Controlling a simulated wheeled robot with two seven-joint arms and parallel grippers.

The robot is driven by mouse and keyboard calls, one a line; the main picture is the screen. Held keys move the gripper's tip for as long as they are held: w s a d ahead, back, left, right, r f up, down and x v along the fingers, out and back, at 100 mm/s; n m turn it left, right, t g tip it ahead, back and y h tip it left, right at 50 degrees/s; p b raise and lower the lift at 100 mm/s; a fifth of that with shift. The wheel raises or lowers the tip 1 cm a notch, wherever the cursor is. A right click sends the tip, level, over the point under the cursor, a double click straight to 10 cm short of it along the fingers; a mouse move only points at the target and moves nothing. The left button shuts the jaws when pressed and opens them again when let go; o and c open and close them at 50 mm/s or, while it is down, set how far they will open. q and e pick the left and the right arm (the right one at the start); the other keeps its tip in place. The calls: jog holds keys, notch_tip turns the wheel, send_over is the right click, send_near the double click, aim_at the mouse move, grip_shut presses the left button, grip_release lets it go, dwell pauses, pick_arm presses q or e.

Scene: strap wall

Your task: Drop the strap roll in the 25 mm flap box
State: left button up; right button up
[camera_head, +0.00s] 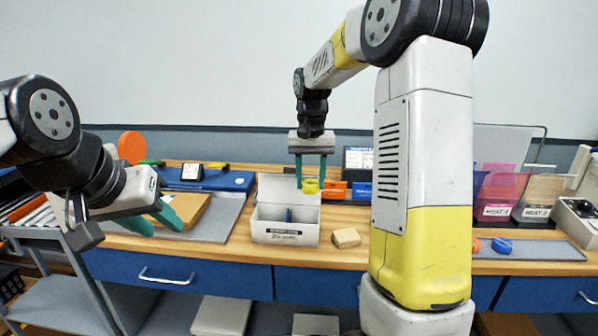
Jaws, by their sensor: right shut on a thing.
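A small yellow strap roll (311,187) hangs between the teal fingertips of my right gripper (311,180), which is shut on it. The roll is above the back right part of a white flap box (285,238) on the wooden bench. The box is open at the top, its flap (290,187) raised at the back. Its front label is too small to read surely. A narrow blue thing (288,215) shows inside the box. My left gripper (160,222) is at the left over the bench's front, teal fingers apart, with nothing seen between them.
A tan block (346,238) lies just right of the box. A grey mat (222,215) with a cardboard piece (188,210) is to the left. Orange (335,190) and blue (361,191) bins stand behind. My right arm hides part of the bench.

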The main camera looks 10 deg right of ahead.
aim_at(311, 183)
jog(key=shift+f, duration=1.8)
jog(key=o, duration=1.4)
notch_tip(311, 183, up, 7)
jog(key=shift+f, duration=0.1)
jog(key=shift+s+r, duration=0.15)
jog(key=shift+r, duration=0.5)
jog(key=s+r+n+t, duration=0.1)
jog(key=s+t, duration=0.1)
jog(key=s, duration=0.6)
jog(key=s+a+r+n+t+y, duration=0.1)
jog(key=s+t, duration=0.1)
jog(key=s, duration=0.6)
jog(key=s+a+r+n+t+y, duration=0.1)
jog(key=s+t, duration=0.1)
jog(key=s, duration=0.6)
jog(key=shift+a, duration=0.1)
